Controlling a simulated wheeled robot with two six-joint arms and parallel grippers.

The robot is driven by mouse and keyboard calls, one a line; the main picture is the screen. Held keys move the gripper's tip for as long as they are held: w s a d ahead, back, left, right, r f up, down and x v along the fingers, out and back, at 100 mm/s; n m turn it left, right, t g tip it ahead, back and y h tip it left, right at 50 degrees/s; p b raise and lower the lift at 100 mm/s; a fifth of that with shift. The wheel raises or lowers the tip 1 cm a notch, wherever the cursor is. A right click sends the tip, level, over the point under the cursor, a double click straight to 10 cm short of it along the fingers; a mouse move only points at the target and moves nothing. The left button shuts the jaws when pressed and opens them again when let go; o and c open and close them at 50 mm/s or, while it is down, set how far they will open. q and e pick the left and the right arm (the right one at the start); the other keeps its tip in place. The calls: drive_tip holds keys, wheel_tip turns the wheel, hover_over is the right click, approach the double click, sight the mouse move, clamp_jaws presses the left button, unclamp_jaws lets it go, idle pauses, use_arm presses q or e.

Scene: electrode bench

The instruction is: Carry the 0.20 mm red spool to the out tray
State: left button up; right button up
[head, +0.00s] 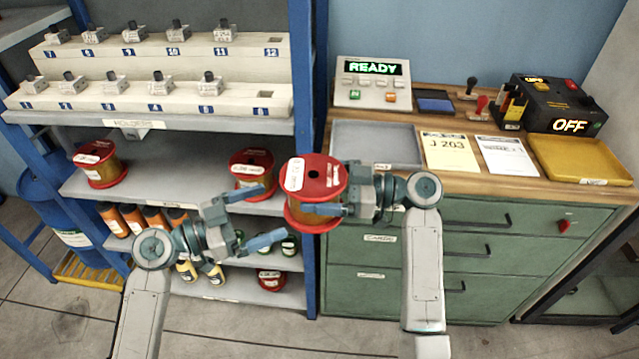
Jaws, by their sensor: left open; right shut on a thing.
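My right gripper (322,208) is shut on a red-flanged spool (320,183) wound with copper-coloured wire. It holds the spool upright in the air in front of the shelf's right post and the bench's left end. The spool's white label is too small to read. My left gripper (270,212) is open and empty, lower and to the left of the held spool, in front of the shelf. A grey tray (375,140) lies on the bench's left end, behind and right of the held spool. A yellow tray (585,160) lies at the bench's right end. Their labels are unreadable.
Two similar red spools (100,165) (252,172) stand on the middle shelf; another (271,280) is on the lower shelf. Two papers (450,152) lie between the trays. A READY panel (372,82) and black OFF box (555,105) stand behind.

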use_arm(q)
drive_tip(key=w+a+f+n+t+y, duration=0.1)
drive_tip(key=w+a+f+n+y, duration=0.15)
drive_tip(key=f, duration=0.75)
drive_tip(key=w+a+f+n+y, duration=0.1)
drive_tip(key=a+f+n+y, duration=0.25)
drive_tip(key=f, duration=0.65)
drive_tip(key=s+a+f+n+g+y, duration=0.1)
drive_tip(key=s+a+f+n+y, duration=0.15)
drive_tip(key=f, duration=0.65)
drive_tip(key=s+a+f+n+g+y, duration=0.1)
drive_tip(key=s+a+f+n+y, duration=0.15)
drive_tip(key=f, duration=0.55)
drive_tip(key=s+a+f+g+y, duration=0.3)
drive_tip(key=s+a+f, duration=0.1)
drive_tip(key=s+f, duration=0.9)
drive_tip(key=s+a+f+n+g+y, duration=0.1)
drive_tip(key=s+a+f+g+y, duration=0.1)
drive_tip(key=s+f, duration=1.2)
drive_tip(key=s+a, duration=0.1)
drive_tip(key=s, duration=0.6)
drive_tip(key=shift+a+f+g+y, duration=0.3)
drive_tip(key=shift+a+g+y, duration=0.05)
drive_tip(key=shift+g+y, duration=0.05)
